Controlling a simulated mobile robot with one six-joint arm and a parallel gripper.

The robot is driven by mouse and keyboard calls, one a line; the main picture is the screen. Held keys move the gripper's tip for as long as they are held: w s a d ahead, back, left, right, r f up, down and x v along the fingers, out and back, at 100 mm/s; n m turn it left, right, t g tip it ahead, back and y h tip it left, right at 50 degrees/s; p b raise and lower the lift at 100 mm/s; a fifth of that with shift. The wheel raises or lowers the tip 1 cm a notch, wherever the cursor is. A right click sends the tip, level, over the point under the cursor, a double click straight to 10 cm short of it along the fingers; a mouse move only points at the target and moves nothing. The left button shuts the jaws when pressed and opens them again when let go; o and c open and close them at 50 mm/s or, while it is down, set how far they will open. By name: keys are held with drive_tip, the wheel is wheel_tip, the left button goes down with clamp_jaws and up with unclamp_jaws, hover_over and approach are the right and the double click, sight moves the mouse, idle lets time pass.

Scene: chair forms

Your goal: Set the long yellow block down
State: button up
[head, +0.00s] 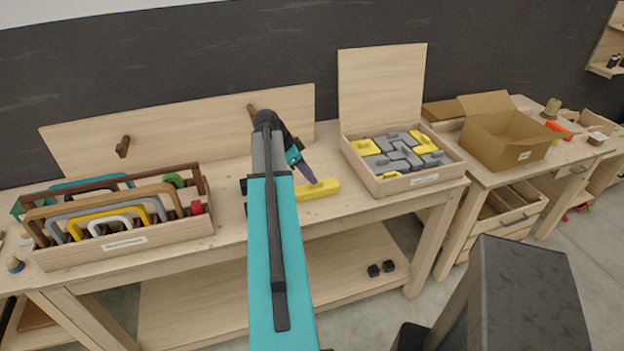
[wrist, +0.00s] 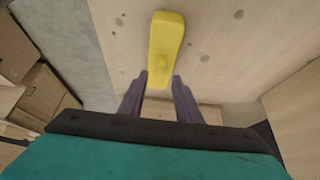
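The long yellow block (head: 318,190) lies flat on the workbench in the head view, its left part hidden behind my arm. In the wrist view the long yellow block (wrist: 166,35) runs away from my gripper, with a small raised knob on its top. My gripper (head: 311,181) is low over the block. In the wrist view its two purple fingers (wrist: 160,76) stand apart, one on each side of the block's near end, with a gap between them. The block appears to rest on the wood; exact finger contact is hard to see.
A wooden box (head: 394,187) of grey and yellow blocks, its lid upright, stands right of the block. A cardboard box (head: 503,145) sits on the right-hand bench. Bare bench lies in front of the block.

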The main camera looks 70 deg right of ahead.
drive_tip(key=b+v, duration=0.2)
drive_tip(key=v, duration=0.7)
drive_tip(key=shift+b, duration=0.35)
idle(0.4)
